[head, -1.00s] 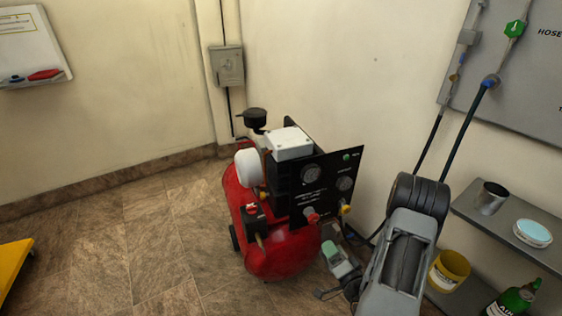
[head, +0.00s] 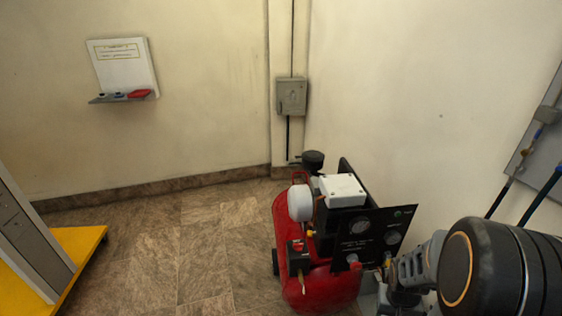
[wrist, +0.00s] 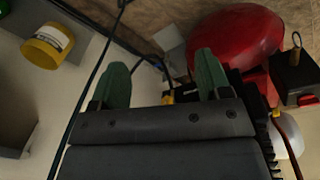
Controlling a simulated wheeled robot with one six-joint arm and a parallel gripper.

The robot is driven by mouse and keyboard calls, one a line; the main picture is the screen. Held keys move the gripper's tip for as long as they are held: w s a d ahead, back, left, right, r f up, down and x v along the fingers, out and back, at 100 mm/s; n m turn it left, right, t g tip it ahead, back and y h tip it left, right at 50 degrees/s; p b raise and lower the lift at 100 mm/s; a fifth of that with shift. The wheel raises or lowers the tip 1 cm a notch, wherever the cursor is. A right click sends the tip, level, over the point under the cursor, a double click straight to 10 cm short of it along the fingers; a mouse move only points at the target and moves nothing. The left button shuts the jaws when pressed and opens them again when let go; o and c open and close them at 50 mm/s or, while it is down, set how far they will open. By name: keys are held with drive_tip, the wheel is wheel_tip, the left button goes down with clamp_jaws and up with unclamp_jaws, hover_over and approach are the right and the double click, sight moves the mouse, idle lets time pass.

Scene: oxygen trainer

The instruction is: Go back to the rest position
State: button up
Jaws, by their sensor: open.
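My gripper (wrist: 163,78) is open in the wrist view, its two green fingers spread apart with nothing between them. Beyond the fingers is the red compressor (wrist: 236,42), which I cannot see the gripper touching. In the head view the compressor (head: 333,287) stands on the floor at the lower middle, with a black gauge panel (head: 362,236) on its right side. My arm is folded at the lower right of the head view, beside the panel, and my fingertips cannot be made out there.
A yellow container (wrist: 47,45) is at the upper left of the wrist view, with dark hoses or cables near the fingers. A yellow platform (head: 78,243) is at the head view's left. A grey wall box (head: 291,97) hangs behind the compressor. Floor (head: 180,250) left of the compressor is clear.

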drive_tip(key=a+r+n+t+p, duration=0.1)
drive_tip(key=a+r+p, duration=0.2)
drive_tip(key=r, duration=0.7)
drive_tip(key=a+r+n+t+y+p, duration=0.1)
drive_tip(key=a+r+p, duration=0.3)
drive_tip(key=r, duration=0.6)
drive_tip(key=a+r+n+t+p, duration=0.1)
drive_tip(key=a+r+p, duration=0.3)
drive_tip(key=r, duration=0.6)
drive_tip(key=shift+a+r+n+t, duration=0.3)
drive_tip(key=shift+a+r+n, duration=0.1)
drive_tip(key=shift+a, duration=0.6)
drive_tip(key=shift+c, duration=0.4)
